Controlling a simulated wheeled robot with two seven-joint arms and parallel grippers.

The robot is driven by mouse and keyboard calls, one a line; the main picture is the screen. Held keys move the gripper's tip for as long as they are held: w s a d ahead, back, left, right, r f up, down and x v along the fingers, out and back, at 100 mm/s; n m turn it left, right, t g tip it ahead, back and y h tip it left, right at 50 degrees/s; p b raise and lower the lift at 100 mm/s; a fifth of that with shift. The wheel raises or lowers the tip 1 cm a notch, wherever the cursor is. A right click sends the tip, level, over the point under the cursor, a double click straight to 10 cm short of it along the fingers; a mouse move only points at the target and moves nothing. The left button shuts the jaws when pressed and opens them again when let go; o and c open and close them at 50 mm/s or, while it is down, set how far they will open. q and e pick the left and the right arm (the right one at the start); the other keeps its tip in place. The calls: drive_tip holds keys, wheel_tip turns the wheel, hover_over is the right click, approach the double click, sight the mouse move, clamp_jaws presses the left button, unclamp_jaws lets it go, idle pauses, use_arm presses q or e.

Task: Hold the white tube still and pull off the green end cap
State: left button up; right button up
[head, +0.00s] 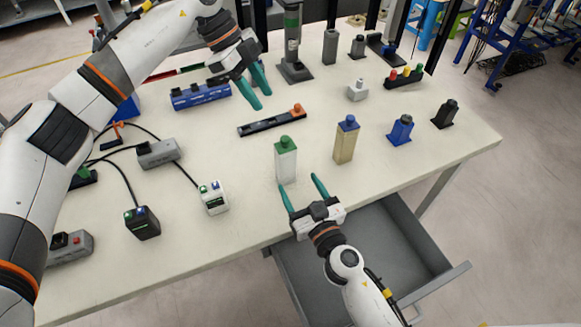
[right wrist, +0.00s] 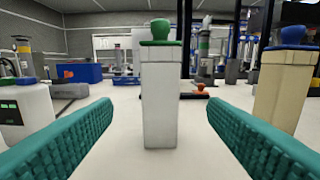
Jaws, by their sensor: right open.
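The white tube (head: 286,165) stands upright on the table with the green end cap (head: 285,143) on its top. In the right wrist view the white tube (right wrist: 160,100) stands in the middle, between and beyond the fingers, with the green cap (right wrist: 160,30) above. My right gripper (head: 301,184) is open and empty, in front of the tube near the table's front edge. My left gripper (head: 259,88) is higher, behind and left of the tube, with its two teal fingers apart and nothing visible between them.
A tan tube with a blue cap (head: 345,140) stands right of the white tube. A white box (head: 213,198) is at its left. A black bar with an orange knob (head: 272,121) lies behind. An open grey drawer (head: 370,255) juts out below the table's front edge.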

sight(289, 166)
drive_tip(key=x, duration=0.9)
drive_tip(key=shift+w, duration=0.15)
